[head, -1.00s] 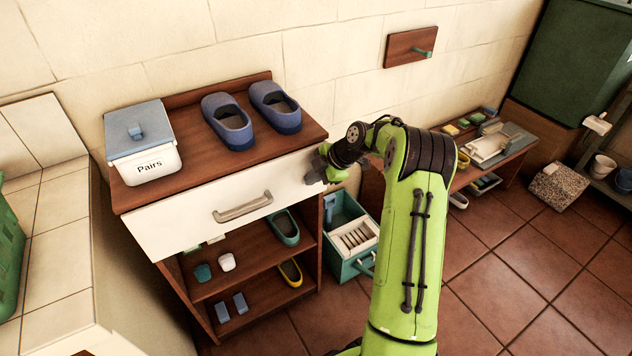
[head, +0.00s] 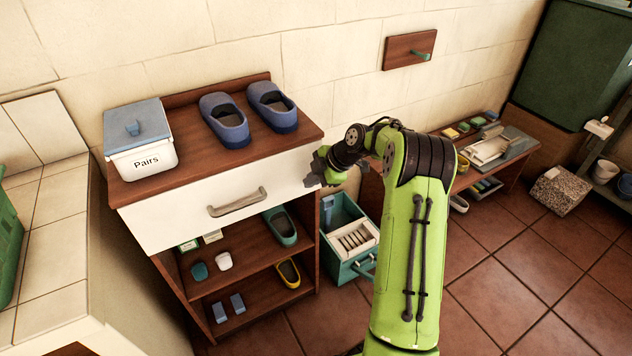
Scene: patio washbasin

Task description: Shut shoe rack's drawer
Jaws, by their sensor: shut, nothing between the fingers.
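The shoe rack (head: 290,121) is a brown wooden unit against the tiled wall at the left. Its white drawer (head: 175,219) has a grey bar handle (head: 237,202) and sits just under the top board. The drawer front looks nearly level with the board's front edge; I cannot tell whether a small gap remains. My gripper (head: 314,172) is shut and empty at the right end of the drawer front, seemingly against it. The arm's wrist hides part of the area behind the gripper.
A white "Pairs" box (head: 145,161) and two blue shoes (head: 226,122) stand on the rack. Lower shelves hold shoes and small items. A teal crate (head: 348,238) stands right of the rack. A tiled ledge (head: 45,240) lies left.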

